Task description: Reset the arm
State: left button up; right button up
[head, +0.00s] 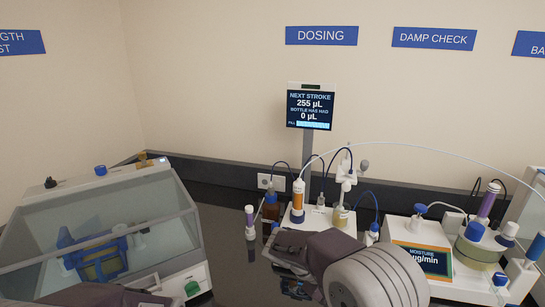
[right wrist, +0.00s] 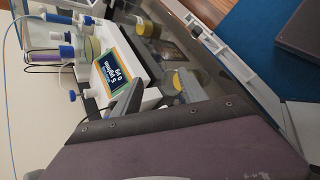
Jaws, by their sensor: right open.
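My right arm comes in at the lower right of the head view, with a grey rounded joint and a purple-grey sleeve. Dark parts at my right gripper (head: 296,286) show below the sleeve; the gripper is open, and I see nothing held.
A clear-fronted cabinet (head: 100,215) stands at left. The dosing station has a screen (head: 310,110), an orange syringe (head: 298,197) and a brown bottle (head: 271,208). The moisture meter (head: 422,262) is at right, close beside my right arm.

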jog(key=s+d+f+m+g+y, duration=0.1)
jog(key=s+d+f+m+y, duration=0.15)
jog(key=s, duration=0.35)
jog(key=s+d+f+m+g+y, duration=0.1)
jog(key=s+d+f+m+y, duration=0.15)
jog(key=s, duration=0.35)
jog(key=s+a+f+m+t+y, duration=0.1)
jog(key=a+f+m+t+y, duration=0.1)
jog(key=a+f+y, duration=0.2)
jog(key=shift+s+a+f+y, duration=0.15)
jog(key=shift+s+a+y, duration=0.2)
jog(key=shift+a, duration=1)
